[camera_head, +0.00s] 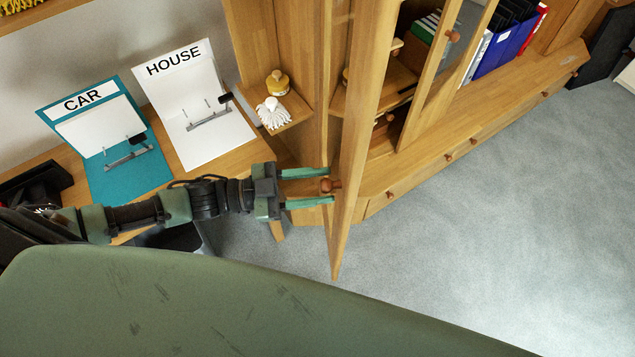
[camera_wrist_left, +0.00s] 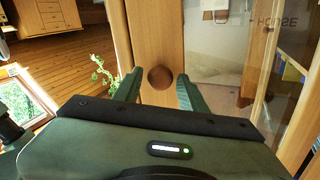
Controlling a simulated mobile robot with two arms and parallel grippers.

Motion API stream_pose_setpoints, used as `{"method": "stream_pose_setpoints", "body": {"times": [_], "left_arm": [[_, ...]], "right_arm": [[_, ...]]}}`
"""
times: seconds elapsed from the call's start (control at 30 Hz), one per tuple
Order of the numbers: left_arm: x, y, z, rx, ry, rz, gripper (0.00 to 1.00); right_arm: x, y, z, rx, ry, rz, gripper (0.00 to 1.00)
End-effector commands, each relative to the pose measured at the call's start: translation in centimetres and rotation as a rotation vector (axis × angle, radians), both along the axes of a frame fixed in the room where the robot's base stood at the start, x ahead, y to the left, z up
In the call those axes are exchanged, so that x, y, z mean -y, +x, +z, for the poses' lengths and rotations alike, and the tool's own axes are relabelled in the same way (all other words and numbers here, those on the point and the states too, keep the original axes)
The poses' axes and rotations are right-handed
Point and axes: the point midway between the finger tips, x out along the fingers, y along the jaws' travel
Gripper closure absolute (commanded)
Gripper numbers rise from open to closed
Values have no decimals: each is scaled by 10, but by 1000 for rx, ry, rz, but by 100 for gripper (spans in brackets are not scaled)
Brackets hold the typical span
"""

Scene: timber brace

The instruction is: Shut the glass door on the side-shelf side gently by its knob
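The glass door (camera_head: 354,150) on the side-shelf side stands open, swung out from the wooden cabinet, and shows nearly edge-on in the head view. Its round brown knob (camera_head: 330,185) faces my left gripper (camera_head: 324,187). The green fingers are open, one on each side of the knob. In the left wrist view the knob (camera_wrist_left: 158,77) sits on the wooden door frame (camera_wrist_left: 155,30) between the spread fingertips, with gaps on both sides. The glass (camera_wrist_left: 222,50) is right of the frame. My right gripper is not in view.
A small side shelf (camera_head: 298,106) holds a yellow-topped jar (camera_head: 277,82) and a white brush (camera_head: 272,112). A second glass door (camera_head: 433,75) with a knob (camera_head: 452,36) stands ajar. Grey floor (camera_head: 480,210) is clear.

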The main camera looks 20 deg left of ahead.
Motion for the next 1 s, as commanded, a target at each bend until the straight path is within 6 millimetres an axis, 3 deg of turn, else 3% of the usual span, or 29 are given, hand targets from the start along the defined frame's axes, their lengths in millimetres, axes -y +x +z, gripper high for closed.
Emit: {"method": "stream_pose_setpoints", "body": {"times": [0.03,0.1,0.13,1.0], "left_arm": [[0,0,0,0,0,0,76],[0,0,0,0,0,0,96],[0,0,0,0,0,0,100],[0,0,0,0,0,0,100]], "right_arm": [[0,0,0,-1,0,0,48],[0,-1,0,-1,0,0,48],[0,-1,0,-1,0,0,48],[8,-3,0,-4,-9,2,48]]}}
